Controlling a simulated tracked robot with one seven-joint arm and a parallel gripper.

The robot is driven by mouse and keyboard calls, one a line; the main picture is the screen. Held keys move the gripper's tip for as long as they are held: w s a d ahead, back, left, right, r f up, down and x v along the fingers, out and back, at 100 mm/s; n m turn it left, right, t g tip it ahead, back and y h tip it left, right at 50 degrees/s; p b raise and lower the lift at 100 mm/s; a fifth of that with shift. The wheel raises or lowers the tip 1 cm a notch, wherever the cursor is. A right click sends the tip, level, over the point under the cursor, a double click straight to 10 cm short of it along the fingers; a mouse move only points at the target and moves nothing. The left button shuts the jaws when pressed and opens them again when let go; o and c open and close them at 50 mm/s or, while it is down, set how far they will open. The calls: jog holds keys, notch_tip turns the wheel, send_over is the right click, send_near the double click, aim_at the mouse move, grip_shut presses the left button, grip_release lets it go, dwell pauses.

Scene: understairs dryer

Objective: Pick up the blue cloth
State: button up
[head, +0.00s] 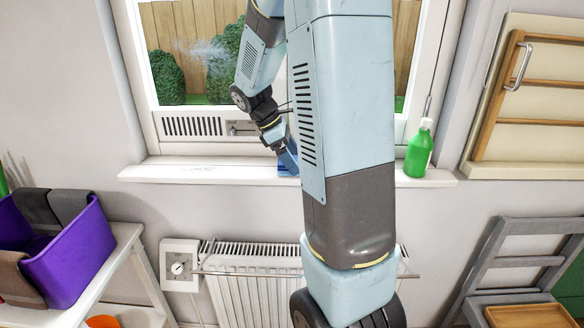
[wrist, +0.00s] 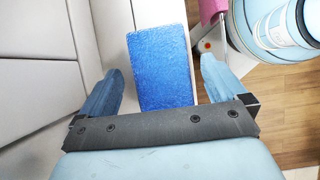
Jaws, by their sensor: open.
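The blue cloth (wrist: 160,68) shows in the wrist view as a flat, textured blue rectangle lying on the white windowsill. In the head view a small part of the blue cloth (head: 288,168) shows on the sill, mostly hidden by my arm and gripper. My gripper (wrist: 160,82) is open, with one blue finger on each side of the cloth and a gap on both sides. In the head view my gripper (head: 287,157) is at the sill, right by the cloth. Whether the fingers touch the sill cannot be told.
A green bottle (head: 420,150) stands on the windowsill (head: 215,172) to the right. Below are a radiator (head: 250,295) and a rail. A purple tub (head: 75,255) with dark cloths stands at left. A folding chair (head: 510,265) is at right. The left part of the sill is clear.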

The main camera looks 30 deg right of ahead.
jog(key=shift+x, duration=0.85)
jog(key=shift+c, duration=0.4)
jog(key=c, duration=1.3)
jog(key=shift+o, duration=0.2)
jog(key=shift+r, duration=0.4)
notch_tip(320, 180, up, 3)
jog(key=shift+w+f, duration=0.1)
jog(key=shift+f, duration=0.05)
jog(key=s+r, duration=0.9)
jog(key=s, duration=0.5)
jog(key=shift+r, duration=0.3)
